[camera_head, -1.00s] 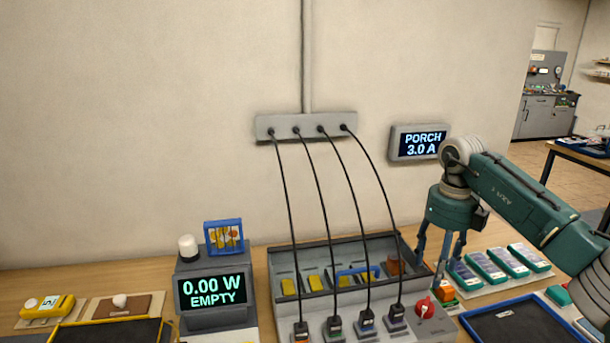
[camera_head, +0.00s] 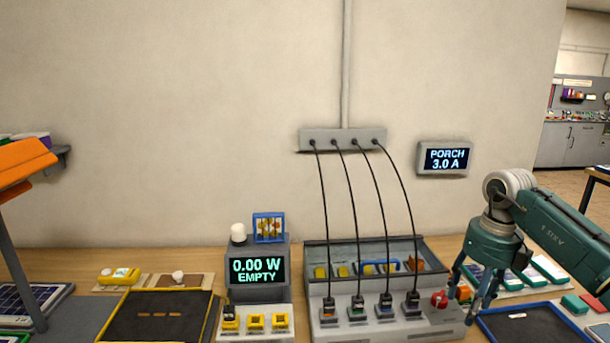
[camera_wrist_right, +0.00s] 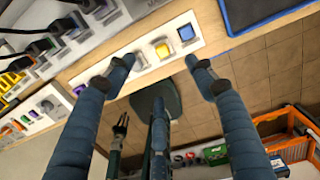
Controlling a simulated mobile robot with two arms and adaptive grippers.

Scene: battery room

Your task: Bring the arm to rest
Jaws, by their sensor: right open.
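My right gripper (camera_head: 470,297) hangs at the right end of the bench in the head view, on a green arm that comes in from the right. Its fingers point down and are spread, with nothing between them. They overlap the right end of the charger box (camera_head: 345,327), near a red knob (camera_head: 439,299); contact cannot be told. In the right wrist view the blue fingers (camera_wrist_right: 160,63) are wide apart above the bench's front edge and the floor. My left gripper does not show in the head view.
Several black cables (camera_head: 352,225) run from the wall strip (camera_head: 345,140) to the charger box. A blue-rimmed tray (camera_head: 556,309) lies right of the gripper. A yellow-rimmed tray (camera_head: 205,335) and a meter reading 0.00 W EMPTY (camera_head: 257,270) stand left. Floor (camera_wrist_right: 265,75) shows before the bench.

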